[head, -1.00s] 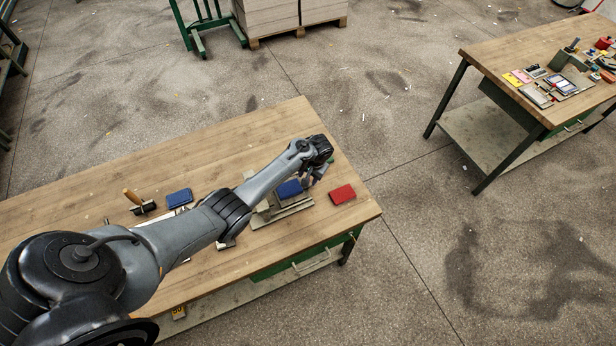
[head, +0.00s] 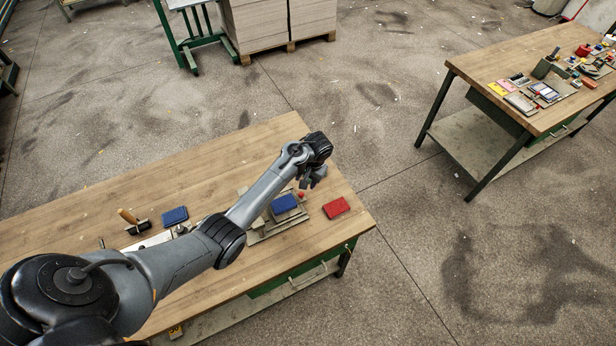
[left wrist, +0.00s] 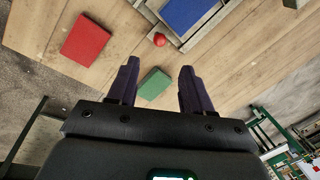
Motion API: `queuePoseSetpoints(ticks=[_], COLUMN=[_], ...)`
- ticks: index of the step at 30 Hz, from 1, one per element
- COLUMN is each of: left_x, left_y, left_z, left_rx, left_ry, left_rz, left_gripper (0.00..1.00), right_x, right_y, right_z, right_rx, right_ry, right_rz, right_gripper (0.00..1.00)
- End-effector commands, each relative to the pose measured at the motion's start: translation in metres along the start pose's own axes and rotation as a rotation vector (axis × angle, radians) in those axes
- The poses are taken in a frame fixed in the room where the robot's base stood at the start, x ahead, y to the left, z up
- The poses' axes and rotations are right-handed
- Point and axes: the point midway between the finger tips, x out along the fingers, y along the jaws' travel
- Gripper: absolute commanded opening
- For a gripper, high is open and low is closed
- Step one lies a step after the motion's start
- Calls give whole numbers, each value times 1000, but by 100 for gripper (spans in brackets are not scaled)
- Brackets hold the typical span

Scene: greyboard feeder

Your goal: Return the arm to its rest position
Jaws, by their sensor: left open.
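My left gripper (head: 314,178) hangs above the right end of the near wooden table (head: 240,150). In the left wrist view its two fingers (left wrist: 159,82) are spread apart, with nothing held between them. A flat green block (left wrist: 154,84) shows beyond the fingers on the table; in the head view my arm hides it. A red box (head: 336,208) lies near the table's right edge and also shows in the left wrist view (left wrist: 86,40). A blue box (head: 284,203) sits on a grey fixture, with a small red knob (left wrist: 159,40) beside it. My right gripper is not in view.
Another blue box (head: 174,215) and a wooden-handled tool (head: 128,217) lie farther left on the table. A second table (head: 520,70) with several items stands at the upper right. Stacked board (head: 265,20) stands on a pallet behind. Floor between the tables is clear.

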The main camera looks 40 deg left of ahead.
Motion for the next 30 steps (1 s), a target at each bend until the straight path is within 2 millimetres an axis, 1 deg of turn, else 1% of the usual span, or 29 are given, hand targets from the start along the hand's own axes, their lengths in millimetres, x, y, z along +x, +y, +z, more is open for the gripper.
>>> queuePoseSetpoints(ticks=[5,8,11,14,17,18,20,21,23,24,26,27,30], left_x=[0,-2,-5,-13,-27,-35,-50,-61,-80,-93,-114,-128,-161], left_y=[0,2,7,15,28,34,42,48,55,59,64,66,70], left_z=[1,6,21,46,83,101,128,147,176,195,221,237,273], left_rx=[2,13,43,92,156,184,227,253,291,312,342,357,387], left_ry=[1,10,30,65,109,128,159,179,207,225,250,266,299], left_rz=[-1,-4,-10,-15,-9,-3,11,24,47,64,90,108,151], left_gripper=[50,50,50,50,50,50,50,50,50,50,50,50,50], right_x=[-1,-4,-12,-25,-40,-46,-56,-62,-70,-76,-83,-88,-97], right_y=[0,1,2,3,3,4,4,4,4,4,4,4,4], right_z=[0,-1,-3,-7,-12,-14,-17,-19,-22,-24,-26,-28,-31], right_rx=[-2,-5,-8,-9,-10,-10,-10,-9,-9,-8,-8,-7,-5], right_ry=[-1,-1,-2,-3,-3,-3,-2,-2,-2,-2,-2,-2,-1], right_rz=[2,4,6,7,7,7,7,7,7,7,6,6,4], right_gripper=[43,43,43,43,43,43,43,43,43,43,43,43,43])
